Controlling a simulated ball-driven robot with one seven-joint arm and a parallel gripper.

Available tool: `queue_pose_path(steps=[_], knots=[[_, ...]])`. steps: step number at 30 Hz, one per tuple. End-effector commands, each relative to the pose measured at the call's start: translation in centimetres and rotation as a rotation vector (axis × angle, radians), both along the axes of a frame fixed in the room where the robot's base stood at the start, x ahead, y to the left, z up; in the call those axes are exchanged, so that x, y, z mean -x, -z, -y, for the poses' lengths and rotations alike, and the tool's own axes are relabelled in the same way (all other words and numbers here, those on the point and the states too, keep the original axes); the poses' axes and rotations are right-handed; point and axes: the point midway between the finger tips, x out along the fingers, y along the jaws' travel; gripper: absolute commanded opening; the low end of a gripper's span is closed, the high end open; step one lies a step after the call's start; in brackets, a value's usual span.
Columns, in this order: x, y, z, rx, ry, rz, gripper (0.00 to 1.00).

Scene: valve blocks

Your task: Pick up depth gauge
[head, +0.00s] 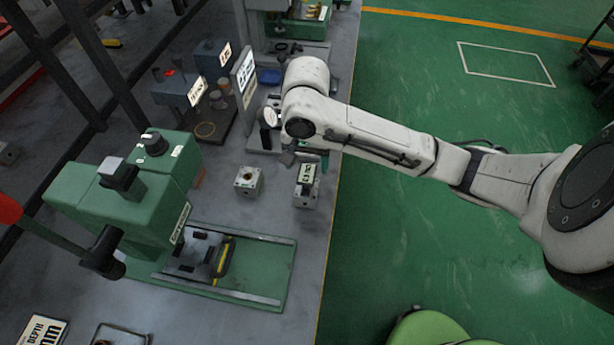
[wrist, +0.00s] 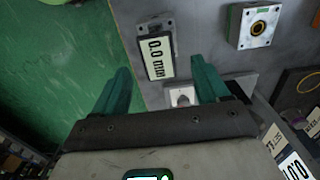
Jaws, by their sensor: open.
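A small device with a white "0.0 mm" display (wrist: 156,58), which looks like the depth gauge, lies on a grey block in the wrist view, beyond my fingertips. In the head view it shows on the block (head: 306,177) near the bench's right edge. My gripper (wrist: 162,78) is open, its two green fingers apart. A small pale object (wrist: 181,96) shows between the fingers; I cannot tell what it is. In the head view my gripper (head: 303,155) is mostly hidden by the arm, just behind the gauge.
A block with a round bore (head: 248,181) stands left of the gauge; it also shows in the wrist view (wrist: 259,27). A green machine (head: 130,195) stands at left on a green base. Labelled stands (head: 190,90) are behind.

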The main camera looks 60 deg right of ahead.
Motion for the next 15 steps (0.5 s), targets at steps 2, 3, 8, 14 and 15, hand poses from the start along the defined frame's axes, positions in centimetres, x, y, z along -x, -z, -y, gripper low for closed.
queue_pose_path(steps=[2, 3, 8, 14, 15], knots=[[0.0, 1.0, 0.2, 0.003, 0.002, -0.001, 0.74], [0.0, 1.3, 0.1, 0.002, 0.001, 0.000, 0.74], [0.0, 2.1, 0.1, 0.003, -0.001, 0.001, 0.74], [0.2, 4.7, 0.4, 0.005, 0.000, -0.001, 0.74], [0.1, 5.4, 0.4, 0.004, 0.000, -0.001, 0.74]])
